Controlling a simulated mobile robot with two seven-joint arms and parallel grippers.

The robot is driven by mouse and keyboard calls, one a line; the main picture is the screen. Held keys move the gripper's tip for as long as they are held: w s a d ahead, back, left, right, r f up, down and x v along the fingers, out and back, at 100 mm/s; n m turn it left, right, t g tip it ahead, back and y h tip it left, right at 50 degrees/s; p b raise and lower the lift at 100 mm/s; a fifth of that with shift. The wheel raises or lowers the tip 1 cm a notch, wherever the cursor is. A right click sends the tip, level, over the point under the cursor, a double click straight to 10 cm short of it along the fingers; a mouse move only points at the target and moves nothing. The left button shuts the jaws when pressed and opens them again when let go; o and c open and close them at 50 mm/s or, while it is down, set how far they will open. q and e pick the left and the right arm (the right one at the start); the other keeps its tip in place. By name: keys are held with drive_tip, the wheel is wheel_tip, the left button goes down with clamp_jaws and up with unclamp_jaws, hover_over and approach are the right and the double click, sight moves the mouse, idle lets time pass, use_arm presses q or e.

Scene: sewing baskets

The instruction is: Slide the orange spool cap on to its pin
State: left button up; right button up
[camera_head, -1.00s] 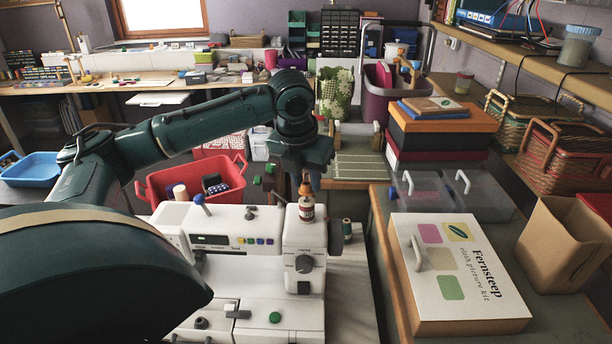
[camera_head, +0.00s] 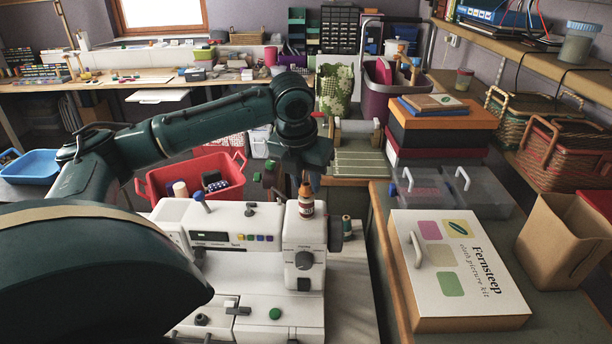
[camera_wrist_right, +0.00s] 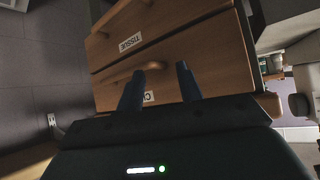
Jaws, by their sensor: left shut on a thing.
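My left gripper (camera_head: 300,178) is over the right end of the white sewing machine (camera_head: 250,218), pointing down, its fingers partly hidden in shadow and by its wrist. It is shut on the small orange spool cap (camera_head: 306,188). The cap sits right at the top of a small red-brown item with a white label (camera_head: 306,206), which stands on the machine's top. I cannot tell whether the cap touches it or hangs just above. The pin is not clearly visible. My right gripper (camera_wrist_right: 157,75) is open and empty in the right wrist view, in front of wooden drawers (camera_wrist_right: 185,60).
A blue-topped peg (camera_head: 198,195) stands on the machine's left. A green thread spool (camera_head: 346,225) is right of the machine. A red basket (camera_head: 160,190) is behind it. The white kit box (camera_head: 430,295) lies at the right.

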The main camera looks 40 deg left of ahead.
use_arm(q)
drive_tip(key=shift+f, duration=0.6)
drive_tip(key=o, duration=1)
drive_tip(key=v, duration=1.3)
drive_tip(key=shift+r, duration=0.15)
